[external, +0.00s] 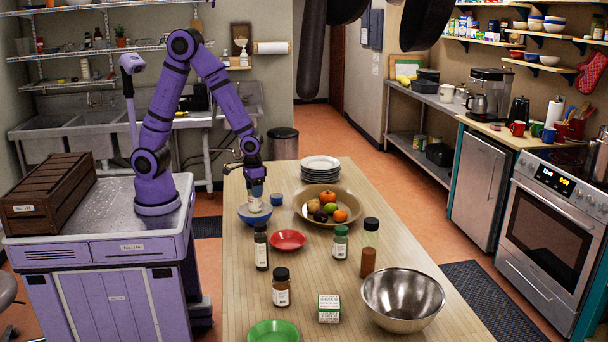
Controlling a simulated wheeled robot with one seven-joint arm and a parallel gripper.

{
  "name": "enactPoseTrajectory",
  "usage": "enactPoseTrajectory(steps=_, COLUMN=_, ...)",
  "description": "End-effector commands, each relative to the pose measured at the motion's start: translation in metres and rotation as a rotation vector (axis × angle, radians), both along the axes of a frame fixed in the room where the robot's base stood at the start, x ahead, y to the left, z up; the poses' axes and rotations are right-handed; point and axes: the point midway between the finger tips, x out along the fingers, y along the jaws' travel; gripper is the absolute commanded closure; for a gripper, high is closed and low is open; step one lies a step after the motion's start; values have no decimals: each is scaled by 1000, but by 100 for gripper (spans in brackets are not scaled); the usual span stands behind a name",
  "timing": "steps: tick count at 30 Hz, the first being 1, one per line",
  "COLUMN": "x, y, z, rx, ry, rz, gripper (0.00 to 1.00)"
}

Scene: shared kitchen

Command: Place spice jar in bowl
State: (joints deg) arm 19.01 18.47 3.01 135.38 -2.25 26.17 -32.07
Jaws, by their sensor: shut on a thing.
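The fingertips are small here and partly merge with the jar's top.
The table (300,260) also bears a fruit bowl (352,213), stacked plates (320,164), a small blue container (278,199), a red dish (288,240), a dark jar (261,250), a green-lidded jar (340,244), a steel bowl (403,298) and a green bowl (273,332).

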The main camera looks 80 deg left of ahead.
Motion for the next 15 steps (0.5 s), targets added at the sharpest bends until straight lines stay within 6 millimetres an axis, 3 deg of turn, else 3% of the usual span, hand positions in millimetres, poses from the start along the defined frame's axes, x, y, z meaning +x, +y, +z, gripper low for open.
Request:
enactPoseTrajectory(steps=9, x=-1, y=0, z=-36, rx=0, ry=2, rz=0, gripper=76)
enactPoseTrajectory(steps=15, x=0, y=0, z=-43, rx=-1, ry=-1, rz=0, gripper=76)
